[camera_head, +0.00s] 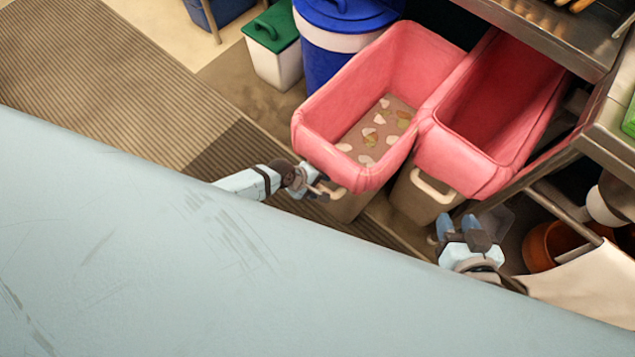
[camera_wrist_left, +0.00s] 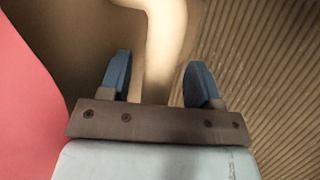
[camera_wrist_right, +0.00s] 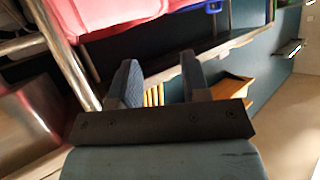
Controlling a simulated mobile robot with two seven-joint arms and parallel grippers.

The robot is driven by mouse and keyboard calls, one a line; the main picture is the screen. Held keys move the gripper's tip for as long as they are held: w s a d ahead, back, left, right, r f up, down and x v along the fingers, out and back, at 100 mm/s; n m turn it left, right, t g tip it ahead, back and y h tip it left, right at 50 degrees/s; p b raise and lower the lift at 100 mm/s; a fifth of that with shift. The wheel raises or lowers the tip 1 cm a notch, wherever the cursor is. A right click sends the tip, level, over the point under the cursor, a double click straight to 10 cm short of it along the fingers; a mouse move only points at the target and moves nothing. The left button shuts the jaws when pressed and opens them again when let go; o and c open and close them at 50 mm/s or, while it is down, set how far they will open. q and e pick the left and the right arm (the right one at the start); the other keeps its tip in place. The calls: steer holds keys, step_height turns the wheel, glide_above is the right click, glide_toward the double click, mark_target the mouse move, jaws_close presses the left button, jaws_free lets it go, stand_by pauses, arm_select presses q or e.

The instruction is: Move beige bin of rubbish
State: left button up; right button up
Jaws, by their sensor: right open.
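The beige bin of rubbish (camera_head: 347,205) stands on the floor under a pink liner (camera_head: 330,110), with several pale and greenish scraps (camera_head: 368,135) at its bottom. My left gripper (camera_head: 318,189) is at its near-left end. In the left wrist view the fingers of my left gripper (camera_wrist_left: 160,80) are apart, with the bin's pale handle (camera_wrist_left: 165,45) between them and gaps on both sides. My right gripper (camera_head: 455,224) is open and empty, below a second beige bin; it also shows in the right wrist view (camera_wrist_right: 155,80).
The second beige bin (camera_head: 415,200), with an empty-looking pink liner (camera_head: 500,95) and pale handle (camera_head: 432,188), stands close on the right. A blue bin (camera_head: 325,60) and a white bin with green lid (camera_head: 272,45) stand behind. Metal counters (camera_head: 545,30) border the right. Ribbed matting (camera_head: 110,80) lies clear at left.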

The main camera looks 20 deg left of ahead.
arm_select(q)
steer(key=shift+w+r, duration=0.1)
steer(key=shift+r, duration=0.05)
steer(key=shift+a+r, duration=0.2)
steer(key=shift+r, duration=0.1)
steer(key=p+v, duration=0.5)
steer(key=v, duration=0.8)
steer(key=shift+s, duration=0.25)
arm_select(e)
steer(key=shift+s+d+r+g+h, duration=0.2)
steer(key=shift+d+r+g+h, duration=0.1)
steer(key=shift+d+h, duration=0.1)
arm_select(q)
steer(key=shift+f, duration=0.1)
